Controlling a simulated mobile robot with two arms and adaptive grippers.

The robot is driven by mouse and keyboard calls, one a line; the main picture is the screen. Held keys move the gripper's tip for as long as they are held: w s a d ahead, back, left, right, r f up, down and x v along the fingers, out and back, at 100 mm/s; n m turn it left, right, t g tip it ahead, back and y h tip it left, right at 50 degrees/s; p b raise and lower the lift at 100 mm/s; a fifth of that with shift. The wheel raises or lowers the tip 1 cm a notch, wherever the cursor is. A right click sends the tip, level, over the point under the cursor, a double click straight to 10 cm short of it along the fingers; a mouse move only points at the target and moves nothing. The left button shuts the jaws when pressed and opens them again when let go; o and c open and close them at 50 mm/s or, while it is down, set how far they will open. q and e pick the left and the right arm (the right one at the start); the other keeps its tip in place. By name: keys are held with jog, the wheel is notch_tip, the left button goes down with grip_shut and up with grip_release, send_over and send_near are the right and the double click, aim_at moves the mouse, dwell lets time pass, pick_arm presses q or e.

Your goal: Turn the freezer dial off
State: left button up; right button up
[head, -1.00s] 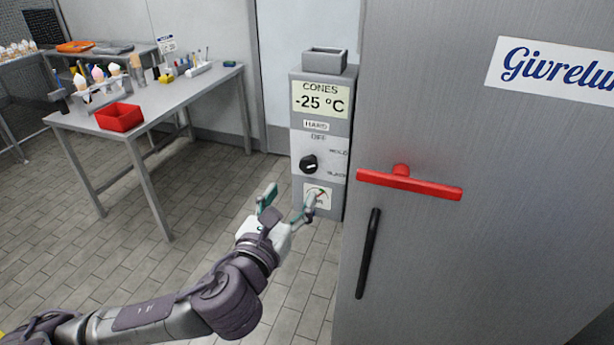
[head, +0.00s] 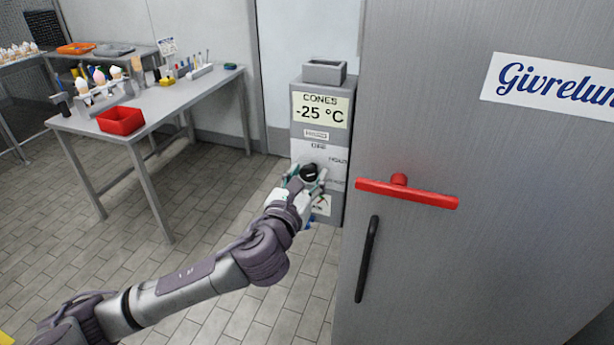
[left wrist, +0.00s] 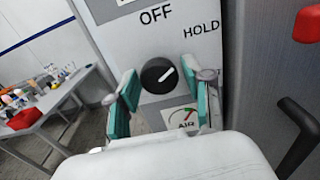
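The black round freezer dial (head: 309,171) is on the front of the grey control box (head: 334,118). In the left wrist view the dial (left wrist: 158,77) has a white mark pointing up and right, toward HOLD; OFF is printed above it. My left gripper (head: 306,179) is at the dial. In the left wrist view its green-padded fingers (left wrist: 161,88) are open, one on each side of the dial, with a gap on both sides. I cannot tell how far the fingertips reach over the dial. My right gripper is not in view.
The freezer door with a red handle bar (head: 406,193) and a black handle (head: 367,259) stands close on the right. A small gauge (left wrist: 184,117) is below the dial. A metal table with a red bin (head: 121,121) is at the left. The floor between is clear.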

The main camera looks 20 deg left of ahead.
pick_arm(q)
jog(key=c, duration=0.7)
jog(key=shift+n, duration=0.3)
jog(key=shift+c, duration=0.2)
jog(key=shift+n+p, duration=0.45)
jog(key=shift+n, duration=0.55)
jog(key=n, duration=0.2)
jog(key=shift+n+p, duration=0.3)
jog(key=shift+n, duration=0.1)
jog(key=n+p, duration=0.1)
jog(key=n, duration=0.5)
jog(key=shift+d, duration=0.1)
jog(key=shift+n, duration=0.4)
jog(key=o, duration=1.2)
jog(key=shift+c, duration=0.2)
